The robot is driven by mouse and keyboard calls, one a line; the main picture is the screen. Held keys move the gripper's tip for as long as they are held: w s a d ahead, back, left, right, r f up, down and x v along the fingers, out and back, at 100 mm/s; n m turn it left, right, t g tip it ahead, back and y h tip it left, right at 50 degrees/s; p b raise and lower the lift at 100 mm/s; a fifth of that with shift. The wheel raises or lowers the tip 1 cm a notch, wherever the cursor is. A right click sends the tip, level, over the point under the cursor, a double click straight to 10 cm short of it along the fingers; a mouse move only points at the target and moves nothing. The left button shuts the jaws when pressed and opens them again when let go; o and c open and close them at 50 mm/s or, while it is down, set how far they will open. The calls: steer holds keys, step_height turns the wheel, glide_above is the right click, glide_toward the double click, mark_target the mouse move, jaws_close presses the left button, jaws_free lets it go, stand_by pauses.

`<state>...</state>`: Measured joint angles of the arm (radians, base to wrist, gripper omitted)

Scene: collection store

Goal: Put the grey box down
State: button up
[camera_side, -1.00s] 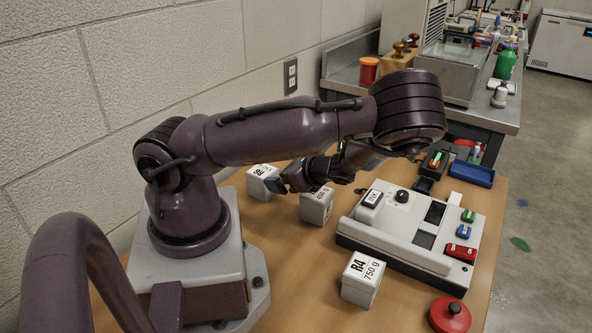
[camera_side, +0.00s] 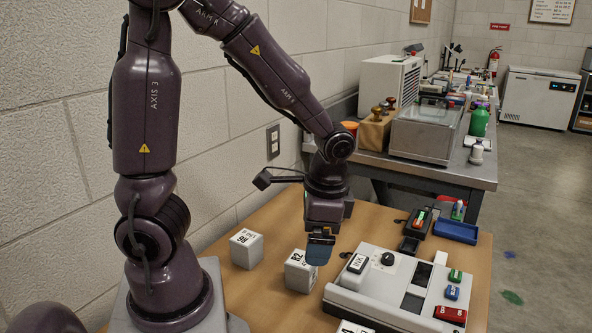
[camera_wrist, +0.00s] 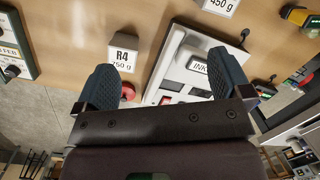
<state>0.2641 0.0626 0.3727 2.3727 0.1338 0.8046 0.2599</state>
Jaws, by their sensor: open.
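Three pale grey boxes with printed labels stand on the wooden table, apart from each other. In the side view one (camera_side: 246,250) is at the left, one (camera_side: 299,274) is in the middle, and the third (camera_side: 354,327) is cut off at the bottom edge. The wrist view shows the box marked R4 (camera_wrist: 124,54) and part of a box marked 450 g (camera_wrist: 221,5). My gripper (camera_side: 320,248) points down by the middle box's upper right; I cannot tell whether they touch. In the wrist view my gripper (camera_wrist: 165,78) has its blue fingers wide apart with no box held.
A white machine (camera_side: 400,287) with an INK block stands right of the boxes. A blue tray (camera_side: 456,232) lies behind it at the table's far edge. A red round object (camera_wrist: 127,91) shows beside the left finger in the wrist view. Bare table lies around the left box.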

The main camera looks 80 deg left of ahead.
steer(key=s+d+r+n+t, duration=0.1)
steer(key=s+d+r+t, duration=0.1)
steer(key=r, duration=0.5)
steer(key=s+d+r+n+t+h, duration=0.1)
steer(key=s+d+r+t, duration=0.1)
steer(key=r+t, duration=0.2)
step_height(320, 180, up, 3)
steer(key=shift+s+d+r+n+t, duration=0.1)
steer(key=shift+s+d+n+t, duration=0.15)
steer(key=shift+s+n+t, duration=0.15)
stand_by(0.5)
